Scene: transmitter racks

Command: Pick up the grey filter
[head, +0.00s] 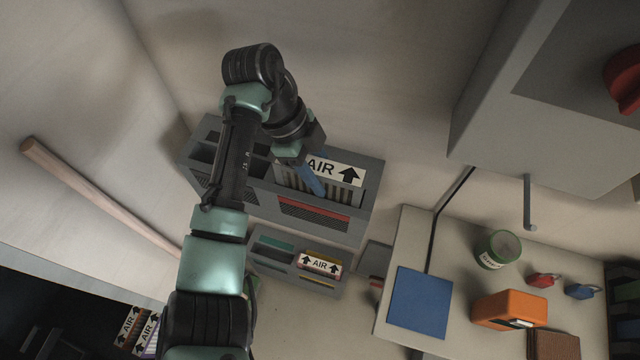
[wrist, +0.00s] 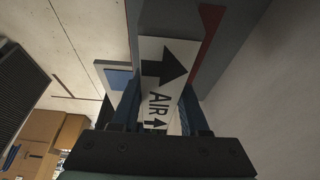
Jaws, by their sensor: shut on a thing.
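The grey filter (head: 346,187) has pale pleats and a white label reading AIR with a black arrow. In the head view it stands in the right part of a dark grey rack (head: 368,207) with several slots. My gripper (head: 312,178) is at the filter, with a blue finger across its front. In the wrist view the label of the grey filter (wrist: 165,68) lies between the two blue fingers of my gripper (wrist: 160,112), which is shut on it. The filter's lower part is hidden by the rack, and my arm covers part of the rack.
A lower grey unit (head: 288,277) holds another AIR-labelled filter (head: 320,264). At right a table (head: 413,240) carries a blue panel (head: 419,301), a green-lidded can (head: 498,250) and an orange device (head: 510,310). A wooden pole (head: 100,198) leans at left. A grey cabinet (head: 540,130) hangs upper right.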

